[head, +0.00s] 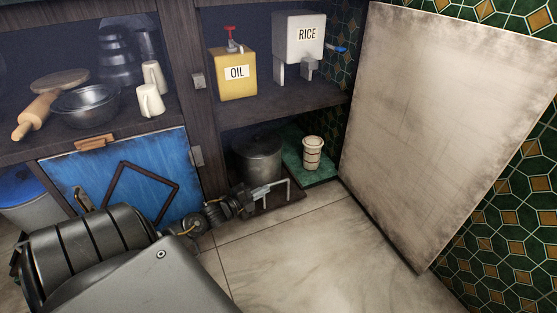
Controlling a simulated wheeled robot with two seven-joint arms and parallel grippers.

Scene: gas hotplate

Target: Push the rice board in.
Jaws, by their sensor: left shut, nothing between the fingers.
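The rice box (306,38), white and labelled RICE, stands on the shelf at the upper right. Below it, a green board (322,177) lies low in the right bay and sticks out in front, with a pale ribbed cup (312,153) standing on it. It looks like the rice board. My left gripper (268,191) is shut and empty. It is low in front of the pot, left of the green board and apart from it. A pale bar handle (288,184) shows beside its fingertips; I cannot tell if they touch. My right gripper is not in view.
A metal pot (257,158) stands left of the green board, on a dark board (275,208) that sticks out. A large pale panel (430,120) stands on the right. A blue door (125,185) is at the left. The tiled floor (320,255) in front is clear.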

